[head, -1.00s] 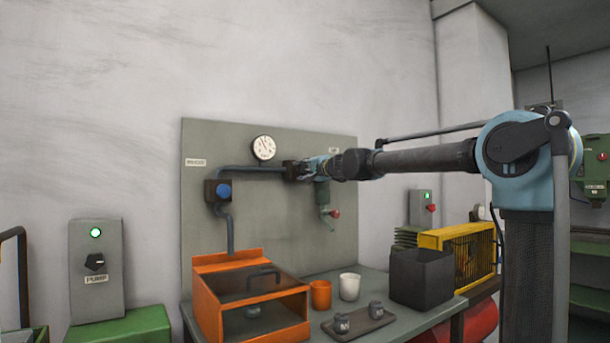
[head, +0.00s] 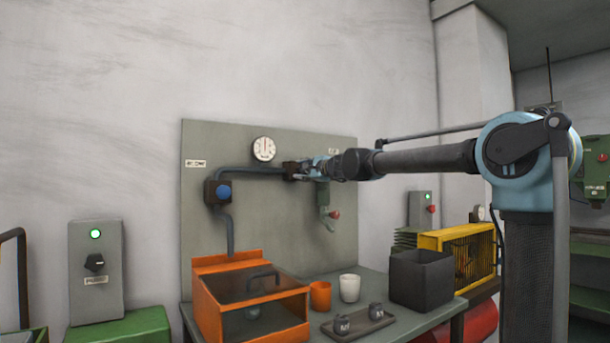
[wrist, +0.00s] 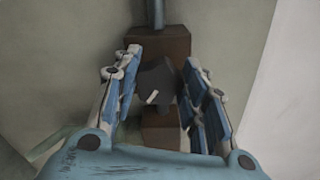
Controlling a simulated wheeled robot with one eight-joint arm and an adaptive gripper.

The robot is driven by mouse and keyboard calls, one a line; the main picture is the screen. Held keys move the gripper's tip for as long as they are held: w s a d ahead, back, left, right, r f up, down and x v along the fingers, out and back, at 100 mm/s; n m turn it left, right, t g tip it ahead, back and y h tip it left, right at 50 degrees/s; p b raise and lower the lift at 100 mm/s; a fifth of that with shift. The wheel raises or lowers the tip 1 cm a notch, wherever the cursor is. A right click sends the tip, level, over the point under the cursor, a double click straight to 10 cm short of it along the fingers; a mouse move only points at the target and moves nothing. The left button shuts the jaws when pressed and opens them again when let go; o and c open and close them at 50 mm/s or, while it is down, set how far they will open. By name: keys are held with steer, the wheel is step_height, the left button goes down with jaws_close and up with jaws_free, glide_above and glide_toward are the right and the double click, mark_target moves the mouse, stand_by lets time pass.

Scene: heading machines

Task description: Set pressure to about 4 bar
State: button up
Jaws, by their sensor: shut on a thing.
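The round white pressure gauge (head: 264,148) is on the grey panel, above the pipe. Its needle looks close to upright, but the numbers are too small to read. My gripper (head: 301,171) is at the dark block at the right end of the pipe. In the wrist view, my gripper (wrist: 160,95) has its blue-padded fingers on both sides of a dark knob (wrist: 157,84) with a pale mark, shut on it. The knob sits in front of a brown valve body (wrist: 165,42). In the head view my gripper hides the knob.
A blue knob (head: 223,192) is on the pipe at the left. A red-handled tap (head: 334,214) hangs below my wrist. An orange bin (head: 205,300), cups and a black box (head: 421,278) stand on the bench below. The wall area above the gauge is clear.

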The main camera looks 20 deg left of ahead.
stand_by(0.3)
steer(key=o, duration=1.1)
steer(key=shift+w+f, duration=0.1)
steer(key=shift+d, duration=0.1)
steer(key=v, duration=1.2)
